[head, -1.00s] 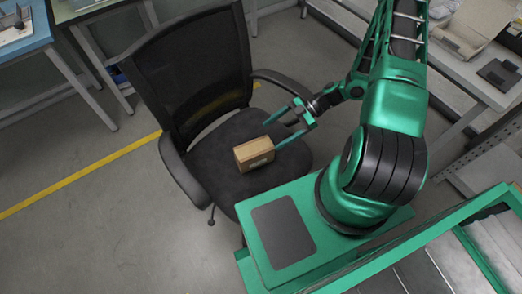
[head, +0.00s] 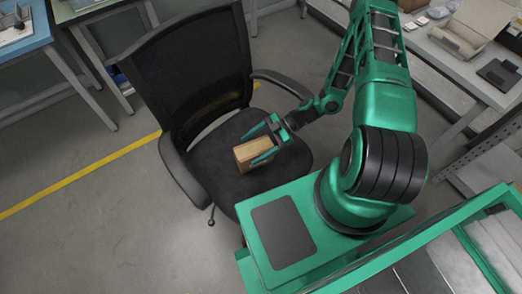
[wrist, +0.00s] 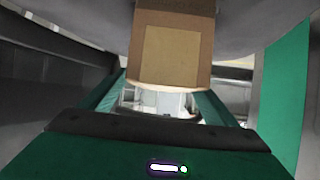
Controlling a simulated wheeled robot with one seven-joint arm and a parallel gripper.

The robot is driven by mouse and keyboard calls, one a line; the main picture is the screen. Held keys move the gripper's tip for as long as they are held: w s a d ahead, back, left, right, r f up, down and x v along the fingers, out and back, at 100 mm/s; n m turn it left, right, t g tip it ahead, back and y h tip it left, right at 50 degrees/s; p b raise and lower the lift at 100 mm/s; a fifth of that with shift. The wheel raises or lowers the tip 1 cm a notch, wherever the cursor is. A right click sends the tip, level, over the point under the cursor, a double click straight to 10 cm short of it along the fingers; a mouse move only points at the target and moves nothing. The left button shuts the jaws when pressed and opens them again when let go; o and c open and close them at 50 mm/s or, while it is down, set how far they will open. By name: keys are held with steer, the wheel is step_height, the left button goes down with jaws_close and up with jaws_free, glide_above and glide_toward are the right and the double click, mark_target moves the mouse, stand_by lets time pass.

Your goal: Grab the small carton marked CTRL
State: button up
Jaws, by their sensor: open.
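A small brown carton (head: 243,160) sits on the black seat of an office chair in the head view. Its marking cannot be read. My gripper (head: 248,150) is open, with its green fingers reaching from the right over and around the carton. The near finger crosses the carton's front part and hides some of it. In the wrist view the carton (wrist: 176,60) shows at the top centre, with a pale square patch on its face. The fingers (wrist: 160,92) lie apart below and to either side of it. Contact with the carton cannot be told.
The chair (head: 215,185) has a tall mesh back on the left and armrests on both sides of the seat. A blue-topped table (head: 25,40) stands at upper left, and a grey bench (head: 465,75) with boxes at upper right. Floor at lower left is clear.

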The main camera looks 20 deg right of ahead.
steer(key=shift+a, duration=0.1)
steer(key=c, duration=1.5)
steer(key=shift+c, duration=0.2)
